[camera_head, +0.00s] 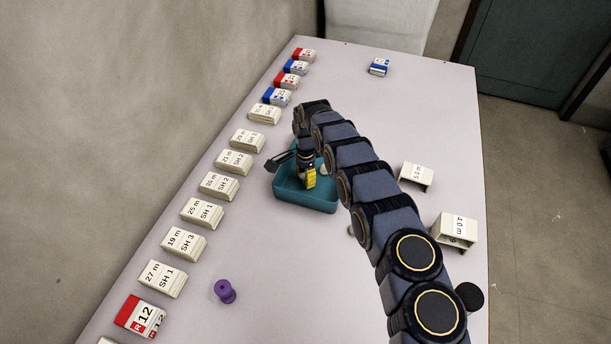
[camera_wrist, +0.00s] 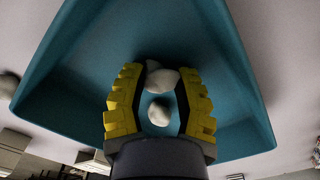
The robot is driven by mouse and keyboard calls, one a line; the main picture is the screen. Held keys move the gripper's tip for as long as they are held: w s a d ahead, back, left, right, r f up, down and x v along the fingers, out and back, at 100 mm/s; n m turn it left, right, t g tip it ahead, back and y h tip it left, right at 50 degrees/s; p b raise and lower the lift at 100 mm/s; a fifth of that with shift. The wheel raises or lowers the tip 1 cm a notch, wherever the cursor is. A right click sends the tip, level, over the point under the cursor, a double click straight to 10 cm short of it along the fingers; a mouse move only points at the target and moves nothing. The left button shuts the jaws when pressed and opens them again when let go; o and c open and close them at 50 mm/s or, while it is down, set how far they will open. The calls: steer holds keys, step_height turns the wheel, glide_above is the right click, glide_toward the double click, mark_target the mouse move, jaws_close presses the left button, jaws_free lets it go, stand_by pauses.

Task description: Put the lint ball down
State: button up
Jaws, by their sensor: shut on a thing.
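My gripper (camera_head: 308,180) points down into a teal tray (camera_head: 310,202) on the table. In the wrist view, its yellow fingers (camera_wrist: 160,76) are shut on a whitish lint ball (camera_wrist: 164,79) near their tips, over the tray (camera_wrist: 72,75). A second pale lump (camera_wrist: 159,112) shows between the fingers, nearer the palm in the picture; I cannot tell its height. Another pale shape sits just behind the held ball, partly hidden. In the head view my arm and gripper hide most of the tray's inside. A pale ball (camera_wrist: 9,85) lies outside the tray.
A row of labelled boxes (camera_head: 202,211) runs along the table's left edge. Two white boxes (camera_head: 455,230) (camera_head: 416,176) stand right of my arm. A purple spool (camera_head: 225,291) lies at the front left. A small blue-and-white box (camera_head: 379,67) is at the back.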

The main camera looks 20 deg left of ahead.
steer(key=shift+f, duration=0.15)
steer(key=o, duration=0.6)
step_height(320, 180, up, 12)
steer(key=shift+r, duration=0.2)
